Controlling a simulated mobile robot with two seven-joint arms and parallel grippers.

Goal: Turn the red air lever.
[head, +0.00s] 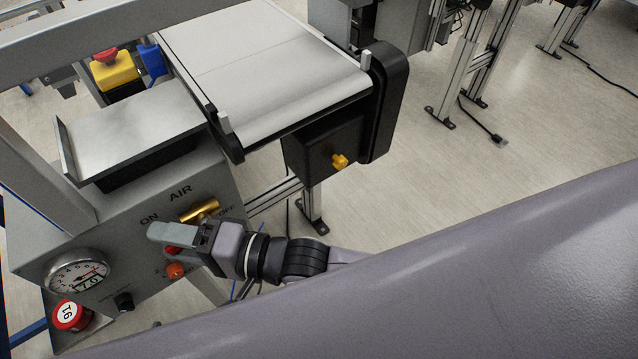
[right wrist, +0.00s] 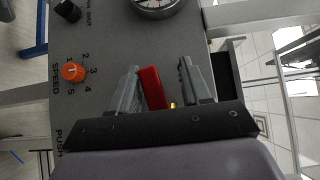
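The red air lever (right wrist: 153,88) shows in the right wrist view between the two fingers of my right gripper (right wrist: 160,84). It lies close to the left finger, with a gap to the right finger. In the head view my right gripper (head: 172,232) is at the grey control panel (head: 120,225), below the AIR, ON and OFF marks. It hides most of the lever there; a bit of red (head: 173,250) shows under the fingers. A brass fitting (head: 200,210) sits just above the gripper. My left gripper is not in view.
An orange speed knob (head: 176,270), a black knob (head: 124,302) and a pressure gauge (head: 78,270) sit on the panel near the gripper. A metal shelf (head: 135,130) juts out above. A conveyor belt (head: 265,70) and an emergency stop (head: 113,72) stand behind.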

